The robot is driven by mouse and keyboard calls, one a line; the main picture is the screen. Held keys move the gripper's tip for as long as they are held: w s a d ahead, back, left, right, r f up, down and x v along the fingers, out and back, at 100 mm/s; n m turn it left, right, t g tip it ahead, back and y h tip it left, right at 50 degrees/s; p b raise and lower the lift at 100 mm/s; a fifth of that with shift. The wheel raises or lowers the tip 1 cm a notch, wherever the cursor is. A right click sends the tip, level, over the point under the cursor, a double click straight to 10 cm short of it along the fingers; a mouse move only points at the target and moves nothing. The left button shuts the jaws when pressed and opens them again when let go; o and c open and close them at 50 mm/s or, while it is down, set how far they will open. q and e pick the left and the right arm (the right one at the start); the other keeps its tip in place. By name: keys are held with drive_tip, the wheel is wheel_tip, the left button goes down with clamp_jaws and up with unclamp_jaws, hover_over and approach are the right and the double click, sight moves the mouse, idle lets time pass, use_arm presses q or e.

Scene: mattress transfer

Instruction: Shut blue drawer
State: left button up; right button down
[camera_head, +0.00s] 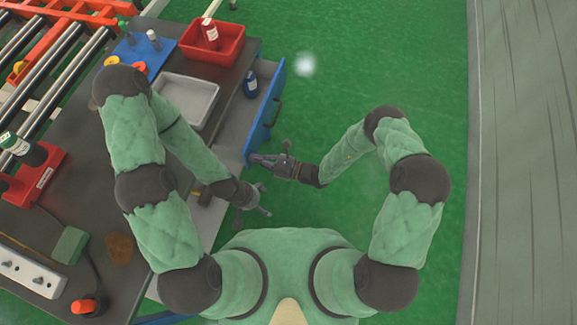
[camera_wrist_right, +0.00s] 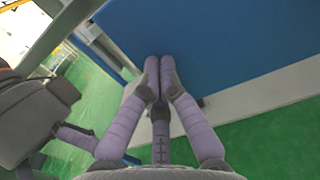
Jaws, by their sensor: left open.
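The blue drawer (camera_head: 267,115) stands pulled out from the right side of the dark workbench, and a dark blue bottle (camera_head: 250,84) is in it. My right gripper (camera_head: 253,158) is at the near end of the drawer's front. In the right wrist view its fingers (camera_wrist_right: 160,66) are together with nothing between them, pointing at the blue drawer panel (camera_wrist_right: 215,45). I cannot tell whether the tips touch it. My left gripper (camera_head: 265,200) is open and empty, below the right gripper and beside the bench edge.
On the workbench (camera_head: 75,185) are a red bin (camera_head: 226,45) with a bottle, a grey tray (camera_head: 187,100), a blue board (camera_head: 150,45) and a power strip (camera_head: 30,272). Green floor (camera_head: 370,60) to the right of the drawer is clear.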

sight(221, 148)
drive_tip(key=b+x, duration=0.1)
drive_tip(key=x, duration=1.2)
drive_tip(key=shift+f, duration=0.1)
use_arm(q)
drive_tip(key=shift+d+f, duration=0.1)
drive_tip(key=shift+f, duration=0.35)
use_arm(e)
drive_tip(key=shift+a, duration=0.1)
drive_tip(key=shift+w, duration=0.1)
